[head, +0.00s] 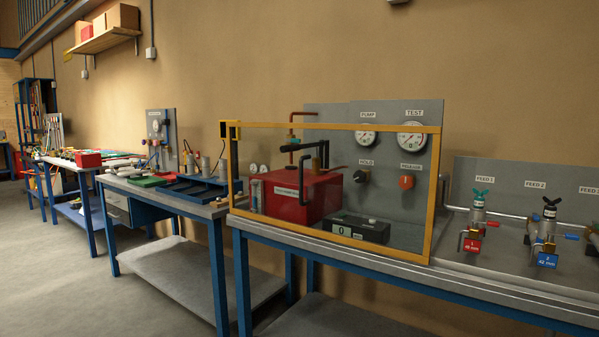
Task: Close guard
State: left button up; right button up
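The guard (335,126) is a clear panel in a yellow frame. It stands upright along the front of the bench, between me and a red pump box (298,195) with a black lever. A dark vertical bar runs down the guard's left side, below a yellow block at its upper left corner. The pump and a black digital readout (360,228) show through the panel. I cannot tell whether the guard is fully shut or latched. Neither of my grippers is in view.
A grey board (335,113) with gauges and knobs stands behind the pump. Feed valves (477,225) and pipes sit to the right on the same blue-legged bench. Another bench (150,186) with trays stands to the left. The floor at lower left is clear.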

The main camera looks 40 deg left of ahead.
aim_at(424, 258)
jog(key=u, duration=0.4)
jog(key=k, duration=0.5)
jog(key=u, duration=1.4)
jog(key=i, duration=1.7)
jog(key=z, duration=1.05)
jog(key=i, duration=0.65)
jog(key=z, duration=0.6)
